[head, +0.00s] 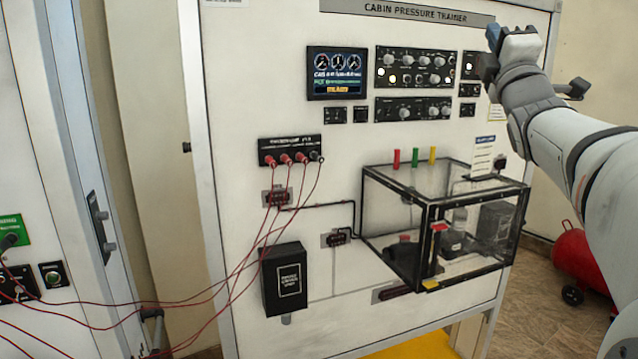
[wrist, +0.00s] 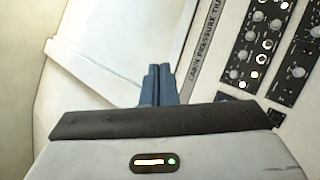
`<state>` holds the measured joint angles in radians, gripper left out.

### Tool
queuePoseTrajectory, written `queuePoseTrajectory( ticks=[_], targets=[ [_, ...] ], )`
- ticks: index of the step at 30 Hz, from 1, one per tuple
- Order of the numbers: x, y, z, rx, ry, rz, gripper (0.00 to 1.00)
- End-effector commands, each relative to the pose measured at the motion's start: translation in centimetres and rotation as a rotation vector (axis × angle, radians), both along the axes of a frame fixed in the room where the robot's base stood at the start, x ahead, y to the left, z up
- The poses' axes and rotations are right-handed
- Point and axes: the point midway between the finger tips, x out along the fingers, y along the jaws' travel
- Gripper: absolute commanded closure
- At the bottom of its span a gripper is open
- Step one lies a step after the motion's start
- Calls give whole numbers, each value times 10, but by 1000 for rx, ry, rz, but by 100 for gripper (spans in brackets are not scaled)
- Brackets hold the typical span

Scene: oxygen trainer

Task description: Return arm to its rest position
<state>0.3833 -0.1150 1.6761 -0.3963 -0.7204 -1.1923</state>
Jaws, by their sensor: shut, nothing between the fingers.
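My arm (head: 575,145) comes in from the right edge of the head view and reaches up toward the top right of the trainer panel. My gripper (head: 492,38) is at the upper right, in front of the end of the "CABIN PRESSURE TRAINER" title strip (head: 420,12). In the wrist view, the two blue fingers of my gripper (wrist: 160,72) are together and hold nothing. The panel's title strip (wrist: 207,45) and knob modules (wrist: 257,40) show to their right, turned sideways. Whether the fingers touch the panel cannot be told.
The white trainer panel (head: 230,180) carries a screen (head: 337,73), knob modules (head: 415,68) and a clear black-framed box (head: 395,215) that juts out. Red cables (head: 225,285) hang across to the left cabinet (head: 25,150). A red wheeled tank (head: 578,255) stands on the floor at right.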

Motion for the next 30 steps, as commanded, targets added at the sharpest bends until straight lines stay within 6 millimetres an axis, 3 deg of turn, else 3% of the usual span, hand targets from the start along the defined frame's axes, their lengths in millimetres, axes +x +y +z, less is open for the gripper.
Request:
queuePoseTrajectory(
  ticks=[6,11,14,17,22,26,30],
  targets=[
    [7,-13,-57,198,144,14,100],
    [11,-10,-109,373,268,37,100],
    [11,-3,-150,501,360,49,100],
    [8,8,-203,659,475,56,100],
    [-18,43,-323,989,738,47,100],
    [-57,66,-410,1246,904,-54,100],
    [-112,99,-497,1491,1095,-183,100]
  ],
)
